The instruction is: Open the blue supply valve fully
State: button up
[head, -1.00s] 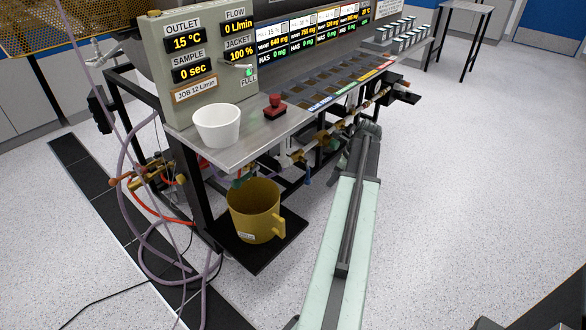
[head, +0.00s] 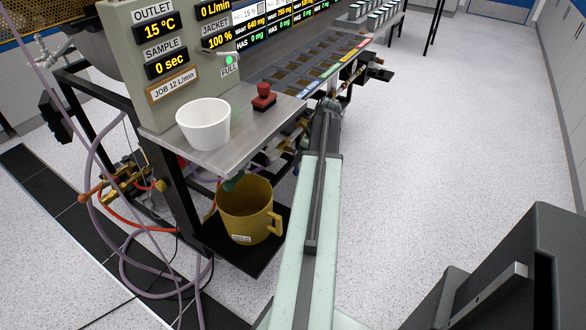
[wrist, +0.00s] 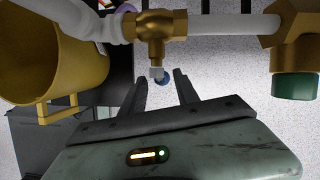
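In the head view my arm reaches along the right side of the bench (head: 225,145); the gripper and the blue valve cannot be made out there.
A green knob (wrist: 295,86) on brass is at the right of the wrist view. A yellow bucket (head: 245,211) stands on a low black shelf under the bench. A white cup (head: 204,124) and a red button (head: 264,97) are on top. The floor at right is clear.

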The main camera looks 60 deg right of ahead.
aim_at(295, 169)
jog(key=b+x, duration=0.4)
jog(key=x, duration=0.2)
jog(key=shift+s, duration=0.15)
jog(key=shift+r, duration=0.1)
jog(key=shift+c, duration=0.4)
grip_shut()
jog(key=shift+s, duration=0.2)
dwell(0.4)
